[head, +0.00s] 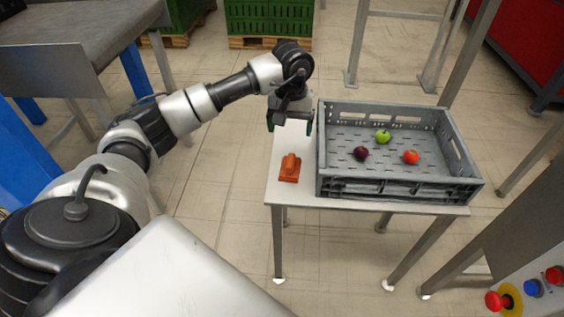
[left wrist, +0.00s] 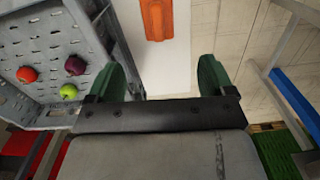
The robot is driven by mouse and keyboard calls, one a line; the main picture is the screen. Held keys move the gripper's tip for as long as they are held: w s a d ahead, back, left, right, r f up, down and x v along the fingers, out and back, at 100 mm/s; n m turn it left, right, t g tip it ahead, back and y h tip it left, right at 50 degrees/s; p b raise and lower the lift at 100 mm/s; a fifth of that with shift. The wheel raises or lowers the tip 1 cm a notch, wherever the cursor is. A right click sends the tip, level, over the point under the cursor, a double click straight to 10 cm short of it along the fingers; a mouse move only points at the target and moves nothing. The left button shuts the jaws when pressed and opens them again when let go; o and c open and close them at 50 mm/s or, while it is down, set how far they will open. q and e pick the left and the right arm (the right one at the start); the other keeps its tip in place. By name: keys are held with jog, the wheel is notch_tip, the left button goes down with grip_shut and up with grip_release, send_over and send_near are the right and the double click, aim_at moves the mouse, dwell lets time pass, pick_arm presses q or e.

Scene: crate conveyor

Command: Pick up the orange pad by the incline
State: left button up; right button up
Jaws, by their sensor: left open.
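The orange pad (head: 289,168) lies on the left end of a small white table (head: 284,193), left of the grey crate. A raised grip runs along its top. In the left wrist view the orange pad (left wrist: 156,18) is at the top edge and partly cut off, ahead of the fingers. My left gripper (head: 291,127) is open and empty, above the far left part of the table, beyond the pad. Its two green fingers show in the left wrist view (left wrist: 169,80), spread apart with nothing between them. My right gripper is not in view.
The grey crate (head: 399,187) stands on the table just right of the pad, holding a green apple (head: 383,136), a dark red fruit (head: 361,153) and an orange-red fruit (head: 411,157). A red and yellow button panel (head: 512,297) is at the lower right.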

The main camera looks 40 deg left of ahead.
aim_at(291, 157)
pick_arm(q)
notch_tip(291, 157, down, 2)
jog(key=shift+a+f+b, duration=0.15)
jog(key=shift+b, duration=0.5)
jog(key=shift+f, duration=0.3)
notch_tip(291, 157, down, 6)
jog(key=shift+w+r+b, duration=0.1)
jog(key=shift+w+b, duration=0.05)
jog(key=shift+b, duration=0.2)
jog(key=f, duration=0.4)
jog(key=shift+w+f+b, duration=0.15)
jog(key=shift+w+b, duration=0.15)
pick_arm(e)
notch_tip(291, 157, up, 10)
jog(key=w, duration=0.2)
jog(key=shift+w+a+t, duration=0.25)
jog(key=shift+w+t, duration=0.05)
pick_arm(q)
jog(key=c, duration=1)
